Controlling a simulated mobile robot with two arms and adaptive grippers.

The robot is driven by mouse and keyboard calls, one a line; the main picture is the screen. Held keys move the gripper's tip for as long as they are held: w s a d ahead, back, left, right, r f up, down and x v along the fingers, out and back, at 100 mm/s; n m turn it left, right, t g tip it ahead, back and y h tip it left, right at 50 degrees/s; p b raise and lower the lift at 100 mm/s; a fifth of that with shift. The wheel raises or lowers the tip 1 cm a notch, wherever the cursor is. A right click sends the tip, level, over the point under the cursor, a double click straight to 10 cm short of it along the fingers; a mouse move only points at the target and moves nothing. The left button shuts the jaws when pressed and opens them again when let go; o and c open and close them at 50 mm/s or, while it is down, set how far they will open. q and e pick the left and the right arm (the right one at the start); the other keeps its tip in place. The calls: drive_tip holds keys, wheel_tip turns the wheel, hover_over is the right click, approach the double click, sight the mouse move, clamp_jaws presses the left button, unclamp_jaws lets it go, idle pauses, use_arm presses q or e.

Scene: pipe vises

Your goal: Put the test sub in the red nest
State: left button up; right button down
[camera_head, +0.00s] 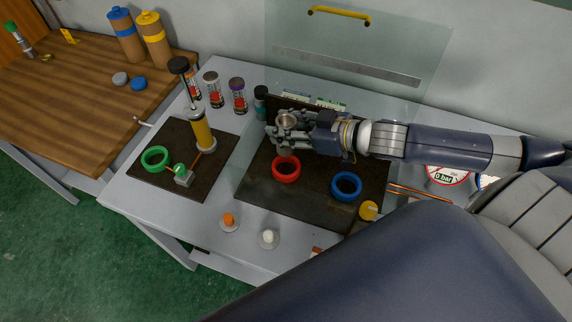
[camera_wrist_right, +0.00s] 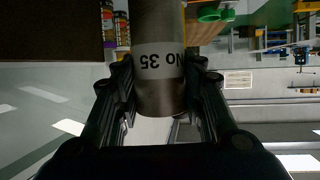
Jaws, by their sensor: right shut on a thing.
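My right gripper (camera_head: 284,128) reaches in from the right, shut on the test sub (camera_head: 287,118), a grey metal cylinder. In the wrist view the test sub (camera_wrist_right: 160,60) sits between the two black fingers (camera_wrist_right: 160,90), with a pale "No 35" label upside down. The red nest (camera_head: 286,169) is a ring on the dark plate, just below the gripper in the head view and apart from it. It looks empty. How high the sub is above the plate I cannot tell. My left gripper is out of view.
A blue ring (camera_head: 346,186) lies right of the red one. A clear panel (camera_head: 350,55) with a yellow handle stands behind the gripper. Several small cans (camera_head: 238,96) and a hand pump (camera_head: 200,130) stand to the left, with a green ring (camera_head: 155,159) beside the pump.

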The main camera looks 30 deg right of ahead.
sight(290, 153)
wheel_tip(290, 153, down, 9)
drive_tip(key=shift+w+f+p, duration=0.1)
drive_tip(key=shift+p, duration=0.35)
drive_tip(key=shift+f, duration=0.15)
drive_tip(key=c, duration=1)
unclamp_jaws()
drive_tip(key=shift+s+d+r, duration=0.2)
drive_tip(key=shift+s+d, duration=0.1)
drive_tip(key=shift+s, duration=0.25)
drive_tip(key=v, duration=0.6)
drive_tip(key=shift+r, duration=0.25)
